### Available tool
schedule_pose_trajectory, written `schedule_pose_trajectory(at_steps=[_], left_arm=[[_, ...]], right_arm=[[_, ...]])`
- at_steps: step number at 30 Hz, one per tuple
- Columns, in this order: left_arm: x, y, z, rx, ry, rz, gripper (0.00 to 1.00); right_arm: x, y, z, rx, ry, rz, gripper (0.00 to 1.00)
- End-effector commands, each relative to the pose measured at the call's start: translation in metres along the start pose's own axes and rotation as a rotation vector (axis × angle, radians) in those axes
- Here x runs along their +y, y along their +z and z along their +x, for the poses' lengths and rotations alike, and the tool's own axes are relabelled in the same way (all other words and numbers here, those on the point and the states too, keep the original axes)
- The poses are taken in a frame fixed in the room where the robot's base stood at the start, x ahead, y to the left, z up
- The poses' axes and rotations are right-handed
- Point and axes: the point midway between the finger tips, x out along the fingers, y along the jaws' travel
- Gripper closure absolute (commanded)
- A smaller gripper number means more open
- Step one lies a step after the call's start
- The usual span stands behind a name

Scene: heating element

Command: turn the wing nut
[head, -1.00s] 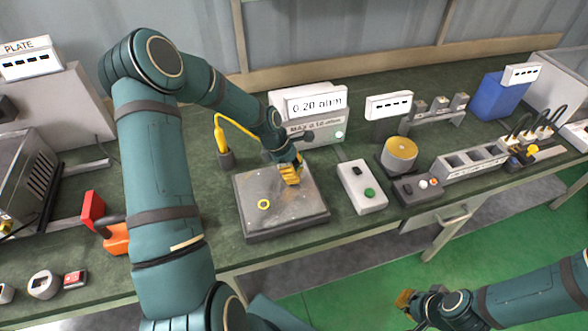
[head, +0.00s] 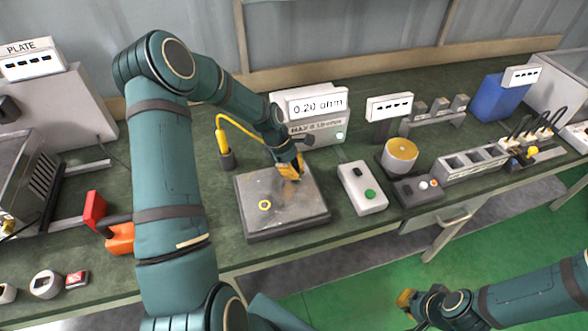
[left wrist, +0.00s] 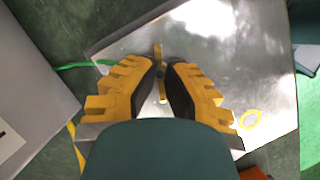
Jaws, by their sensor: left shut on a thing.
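The wing nut (left wrist: 159,50) is a small yellow piece with a dark centre, on a grey metal plate (left wrist: 115,45). In the left wrist view my left gripper (left wrist: 162,68) has its yellow-padded fingers closed around it, with parts of the nut showing beyond and between the fingertips. In the head view my left gripper (head: 291,172) is low over the back right part of the plate (head: 282,212) and hides the nut. My right gripper (head: 406,300) is far from it, over the green floor at the lower right; its fingers are too small to read.
A yellow ring (head: 265,205) lies on the plate. A meter (head: 312,107) behind reads 0.20 ohm. A yellow probe (head: 222,142) stands in a holder at the back left. A button box (head: 362,188) is right of the plate. An orange-red tool (head: 120,238) lies left.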

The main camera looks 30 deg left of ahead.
Motion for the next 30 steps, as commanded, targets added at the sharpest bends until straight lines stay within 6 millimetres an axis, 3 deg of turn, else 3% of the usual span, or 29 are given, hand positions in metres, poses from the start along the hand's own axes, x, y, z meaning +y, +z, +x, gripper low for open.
schedule_pose_trajectory(at_steps=[30], left_arm=[[0.0030,0.0064,0.0031,-0.007,-0.371,0.896,1.00]], right_arm=[[-0.0007,-0.0012,-0.0020,0.002,0.000,0.001,1.00]])
